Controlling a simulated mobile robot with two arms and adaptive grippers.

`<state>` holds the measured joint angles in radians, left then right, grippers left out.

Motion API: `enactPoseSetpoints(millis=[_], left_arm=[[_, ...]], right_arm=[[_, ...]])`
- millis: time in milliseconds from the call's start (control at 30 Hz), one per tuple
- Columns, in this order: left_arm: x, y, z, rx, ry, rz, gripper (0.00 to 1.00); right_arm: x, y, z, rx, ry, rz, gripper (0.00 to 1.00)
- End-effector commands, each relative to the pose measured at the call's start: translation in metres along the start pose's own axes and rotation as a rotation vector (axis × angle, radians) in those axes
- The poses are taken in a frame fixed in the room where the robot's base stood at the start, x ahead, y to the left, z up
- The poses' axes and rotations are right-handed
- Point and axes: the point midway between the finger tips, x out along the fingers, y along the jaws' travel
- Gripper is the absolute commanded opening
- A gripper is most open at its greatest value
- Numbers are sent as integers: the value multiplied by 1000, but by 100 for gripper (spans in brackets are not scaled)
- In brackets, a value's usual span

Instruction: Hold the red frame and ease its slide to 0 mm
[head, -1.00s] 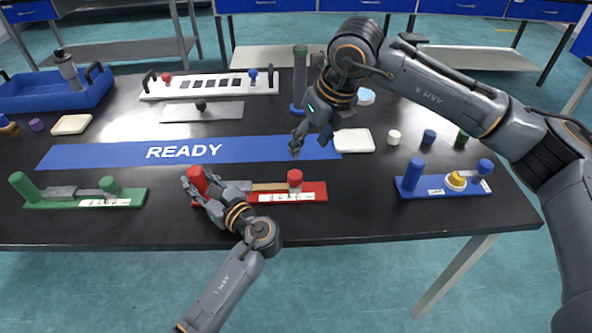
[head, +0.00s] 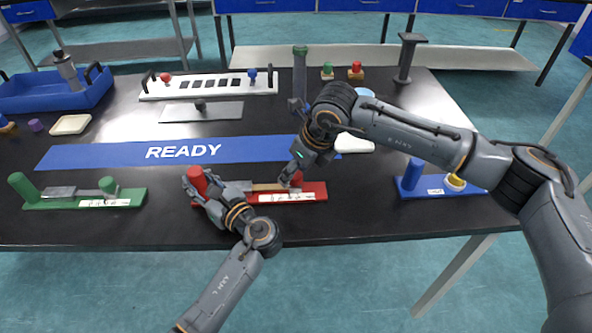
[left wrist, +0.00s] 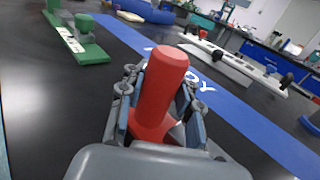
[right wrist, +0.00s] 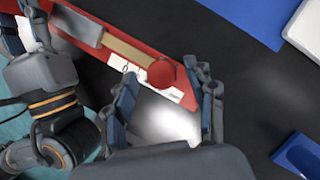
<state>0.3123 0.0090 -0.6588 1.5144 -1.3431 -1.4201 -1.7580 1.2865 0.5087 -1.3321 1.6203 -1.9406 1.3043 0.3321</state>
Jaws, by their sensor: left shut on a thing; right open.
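The red frame (head: 318,190) lies on the black table, with a tall red post at its left end and a slide with a short red knob at its right. My left gripper (head: 197,187) is shut on the tall red post (left wrist: 160,85). In the left wrist view its fingers flank the post. My right gripper (head: 290,178) is open over the frame's right end. In the right wrist view, the round red knob (right wrist: 161,73) lies ahead of and between the spread fingers. Whether either finger touches it, I cannot tell. The scale's reading is too small to read.
A green frame (head: 130,198) lies to the left and a blue frame (head: 409,190) to the right. The blue READY strip (head: 100,156) runs behind the red frame. A white-and-black rack (head: 210,86) and a blue tray (head: 60,98) stand farther back.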

Motion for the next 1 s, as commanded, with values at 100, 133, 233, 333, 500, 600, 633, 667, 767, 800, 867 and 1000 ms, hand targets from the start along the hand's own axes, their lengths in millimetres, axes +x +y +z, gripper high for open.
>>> enactPoseSetpoints(millis=[100,133,233,333,500,600,633,667,767,800,867,1000], left_arm=[[0,0,0,1,0,-1,0],[0,0,0,1,0,-1,0],[0,0,0,1,1,-1,0],[0,0,0,1,1,-1,0],[0,0,0,1,1,-1,0],[0,0,0,1,1,-1,0],[0,0,0,1,1,-1,0],[0,0,0,1,1,-1,0],[0,0,0,1,1,-1,0],[0,0,0,1,1,-1,0],[0,0,0,1,1,-1,0],[-1,-1,0,0,0,-2,0]], right_arm=[[6,0,-1,1,1,-1,55],[6,0,0,1,1,-1,55],[7,0,0,1,1,-1,55],[6,0,0,1,1,-1,55],[6,0,0,1,1,0,27],[6,0,0,1,1,0,7],[6,0,0,1,1,0,0],[6,0,0,1,1,0,0],[6,0,0,1,1,0,0],[6,0,0,0,1,0,0],[7,4,3,-1,0,2,0],[14,21,19,-2,-1,4,0]])
